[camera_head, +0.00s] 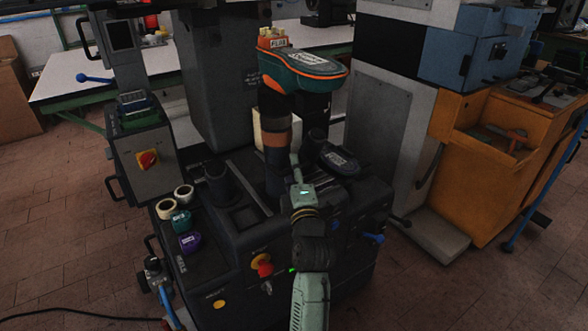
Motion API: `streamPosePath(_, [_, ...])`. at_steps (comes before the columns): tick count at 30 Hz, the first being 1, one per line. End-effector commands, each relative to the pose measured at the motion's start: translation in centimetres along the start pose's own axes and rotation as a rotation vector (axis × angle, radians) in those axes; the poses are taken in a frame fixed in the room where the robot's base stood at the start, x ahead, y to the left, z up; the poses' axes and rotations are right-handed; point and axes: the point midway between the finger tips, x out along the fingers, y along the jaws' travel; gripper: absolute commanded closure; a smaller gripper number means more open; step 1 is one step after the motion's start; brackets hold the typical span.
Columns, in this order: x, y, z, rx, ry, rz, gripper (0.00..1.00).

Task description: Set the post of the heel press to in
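The heel press (225,255) is a dark, low machine body in the middle of the head view. An upright dark post with a brown band (274,138) rises from it, under a green and orange labelled head (303,70). I take this upright as the post; its in or out setting cannot be read. My arm comes up from the bottom edge, in front of the machine. My gripper (296,168) is at its far end, close to the right side of the post in the picture. Its fingers are small and dark, so contact and opening cannot be told.
A short dark cylinder (217,183), pale rolls (165,208) and teal and purple items (189,241) lie on the machine's left. A red knob (264,268) sits at its front. A dark labelled pad (338,160) is right of my gripper. An orange cabinet (480,170) stands farther right.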

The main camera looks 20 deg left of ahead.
Motion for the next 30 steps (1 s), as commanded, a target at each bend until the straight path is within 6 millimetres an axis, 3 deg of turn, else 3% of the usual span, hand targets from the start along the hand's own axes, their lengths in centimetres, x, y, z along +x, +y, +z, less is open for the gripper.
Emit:
streamPosePath(16, [-0.04,0.01,0.01,0.0,0.0,0.0,1.0])
streamPosePath(30, [-0.04,0.02,0.02,-0.001,0.0,0.0,1.0])
